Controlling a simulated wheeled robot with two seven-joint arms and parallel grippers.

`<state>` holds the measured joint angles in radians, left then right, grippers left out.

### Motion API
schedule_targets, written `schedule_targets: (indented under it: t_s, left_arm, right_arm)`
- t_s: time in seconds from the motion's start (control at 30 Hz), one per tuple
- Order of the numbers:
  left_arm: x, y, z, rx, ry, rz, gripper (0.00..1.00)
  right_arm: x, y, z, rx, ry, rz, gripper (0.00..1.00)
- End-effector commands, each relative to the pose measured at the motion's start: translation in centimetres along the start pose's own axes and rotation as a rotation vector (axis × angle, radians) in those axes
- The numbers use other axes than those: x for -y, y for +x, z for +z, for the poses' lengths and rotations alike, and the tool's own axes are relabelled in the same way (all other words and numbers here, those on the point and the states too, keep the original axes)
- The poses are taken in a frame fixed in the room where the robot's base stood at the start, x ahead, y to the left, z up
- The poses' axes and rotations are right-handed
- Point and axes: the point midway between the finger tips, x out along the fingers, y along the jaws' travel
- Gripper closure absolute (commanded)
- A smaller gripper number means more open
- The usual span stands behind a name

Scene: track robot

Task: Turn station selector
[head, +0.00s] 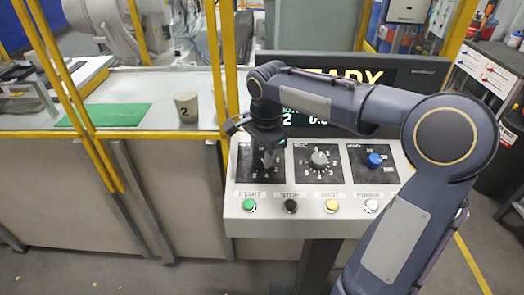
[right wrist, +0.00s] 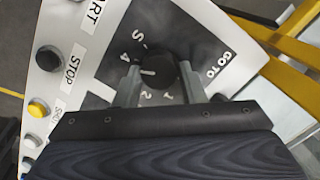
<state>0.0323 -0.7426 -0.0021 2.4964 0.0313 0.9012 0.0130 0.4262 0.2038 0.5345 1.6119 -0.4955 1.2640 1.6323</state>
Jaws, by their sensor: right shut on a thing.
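The station selector is a dark round knob (right wrist: 157,72) on a black dial plate (right wrist: 205,55) marked GO TO, with numbers around it. Its white pointer line points left in the right wrist view, towards my left-hand finger, which covers part of the scale. My right gripper (right wrist: 158,82) has one grey finger on each side of the knob and is shut on it. In the head view my right gripper (head: 268,156) reaches down over the leftmost dial of the console (head: 300,190) and hides most of the knob. My left gripper is not in view.
Beside it are a middle dial (head: 319,159) and a blue knob (head: 375,160). Green (head: 249,205), black (head: 290,206), yellow (head: 331,206) and white (head: 371,206) buttons line the front. A display (head: 400,75) stands behind my arm. A yellow post (head: 217,75) rises at the left.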

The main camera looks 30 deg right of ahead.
Motion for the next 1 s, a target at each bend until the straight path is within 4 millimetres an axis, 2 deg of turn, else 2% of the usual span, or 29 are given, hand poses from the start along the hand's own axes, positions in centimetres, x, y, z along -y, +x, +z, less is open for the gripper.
schedule_targets:
  t_s: [1.0]
  left_arm:
    - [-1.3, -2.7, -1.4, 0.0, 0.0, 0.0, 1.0]
  right_arm:
    - [0.4, -0.2, 0.3, -0.055, -0.934, 0.128, 0.86]
